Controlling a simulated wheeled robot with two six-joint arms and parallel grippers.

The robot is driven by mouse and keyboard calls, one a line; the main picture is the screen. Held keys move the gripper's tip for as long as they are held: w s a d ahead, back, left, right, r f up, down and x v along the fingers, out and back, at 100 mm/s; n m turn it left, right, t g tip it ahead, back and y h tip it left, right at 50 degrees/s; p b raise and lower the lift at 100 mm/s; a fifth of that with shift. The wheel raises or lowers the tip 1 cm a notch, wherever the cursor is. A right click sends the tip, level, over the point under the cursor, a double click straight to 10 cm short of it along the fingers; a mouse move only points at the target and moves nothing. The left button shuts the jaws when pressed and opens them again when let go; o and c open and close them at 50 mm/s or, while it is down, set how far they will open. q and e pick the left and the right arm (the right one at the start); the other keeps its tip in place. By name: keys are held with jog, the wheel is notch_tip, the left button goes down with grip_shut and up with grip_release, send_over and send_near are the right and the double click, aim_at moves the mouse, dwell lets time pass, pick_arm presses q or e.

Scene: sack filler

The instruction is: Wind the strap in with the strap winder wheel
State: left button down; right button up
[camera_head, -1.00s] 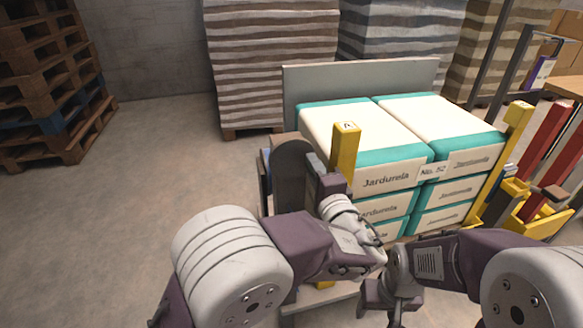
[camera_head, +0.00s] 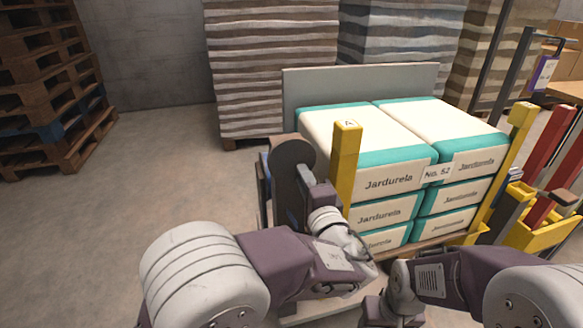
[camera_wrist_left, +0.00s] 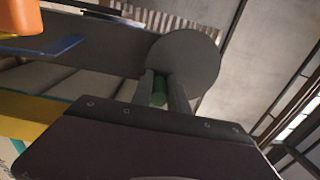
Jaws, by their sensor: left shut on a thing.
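The strap winder wheel is a dark grey disc (camera_head: 290,160) at the left side of the sack stack. It also shows in the left wrist view (camera_wrist_left: 190,60). My left gripper (camera_head: 308,183) is at the wheel's face. In the left wrist view its two fingers (camera_wrist_left: 160,90) are closed around a small green handle (camera_wrist_left: 158,90) at the wheel's lower edge. A blue flat piece (camera_wrist_left: 45,46), which may be the strap, lies at the left of that view. My right gripper (camera_head: 377,310) is low at the bottom edge; its fingertips are not clear.
White and teal sacks (camera_head: 385,185) are stacked beside the wheel. A yellow post (camera_head: 345,165) stands close to my left gripper, and another yellow post (camera_head: 505,165) stands at the right. Pallets (camera_head: 50,80) stand far left. The floor (camera_head: 150,190) on the left is clear.

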aim_at(288, 178)
pick_arm(q)
jog(key=shift+s+a+f+b, duration=0.2)
jog(key=shift+a+f+b, duration=0.25)
jog(key=shift+a, duration=0.15)
jog(key=shift+s+a+f+b, duration=0.15)
jog(key=shift+a+f+b, duration=0.25)
jog(key=shift+a, duration=0.2)
jog(key=shift+a+r, duration=0.2)
pick_arm(e)
notch_tip(288, 178, down, 3)
jog(key=shift+r, duration=0.2)
pick_arm(q)
jog(key=shift+s, duration=0.1)
